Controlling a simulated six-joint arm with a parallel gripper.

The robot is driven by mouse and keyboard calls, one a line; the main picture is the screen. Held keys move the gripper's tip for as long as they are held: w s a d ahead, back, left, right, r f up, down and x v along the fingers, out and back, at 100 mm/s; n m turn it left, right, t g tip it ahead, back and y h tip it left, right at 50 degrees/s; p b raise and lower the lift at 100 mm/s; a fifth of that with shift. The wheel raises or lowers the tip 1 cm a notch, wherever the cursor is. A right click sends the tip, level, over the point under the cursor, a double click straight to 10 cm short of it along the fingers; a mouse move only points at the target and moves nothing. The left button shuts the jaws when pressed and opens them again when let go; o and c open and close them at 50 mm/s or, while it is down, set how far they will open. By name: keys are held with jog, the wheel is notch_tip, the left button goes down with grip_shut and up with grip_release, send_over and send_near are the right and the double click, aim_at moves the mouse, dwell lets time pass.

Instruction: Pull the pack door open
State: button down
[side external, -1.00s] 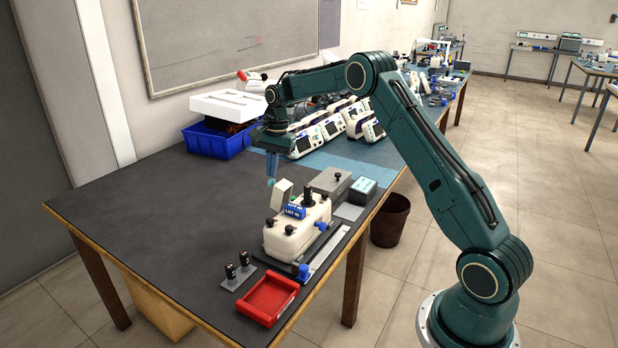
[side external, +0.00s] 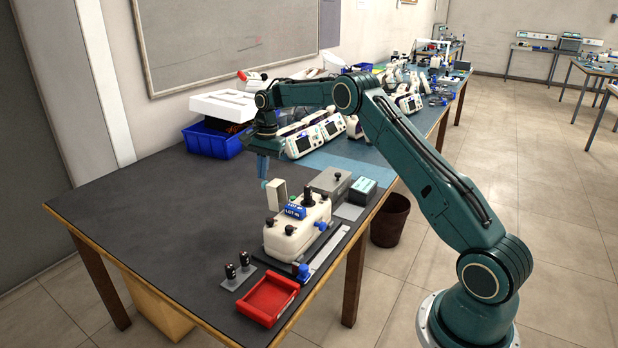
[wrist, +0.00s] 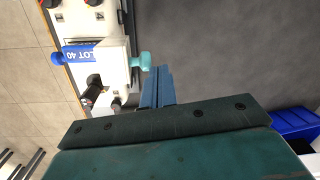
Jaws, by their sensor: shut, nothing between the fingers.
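The white monitor (side external: 296,228) lies on the dark table with a blue LOT 40 tag (side external: 295,211) and black knobs on top. Its pale pack door (side external: 277,195) stands out at the far left end, swung away from the body. A teal knob (wrist: 140,61) sits on the door's outer side in the wrist view. My gripper (side external: 263,180) is shut and empty, its blue fingers (wrist: 157,88) beside the knob. I cannot tell whether the fingers touch the knob. The door's hinge is hidden.
A red tray (side external: 267,301) and two black cylinders (side external: 238,268) are at the near end. A grey box (side external: 330,182) and a dark box (side external: 362,190) stand behind the monitor. A blue bin (side external: 216,142) is at the back left. The table's left side is clear.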

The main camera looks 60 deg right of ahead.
jog(key=shift+r, duration=0.2)
jog(key=shift+r, duration=0.6)
jog(key=shift+f, duration=0.1)
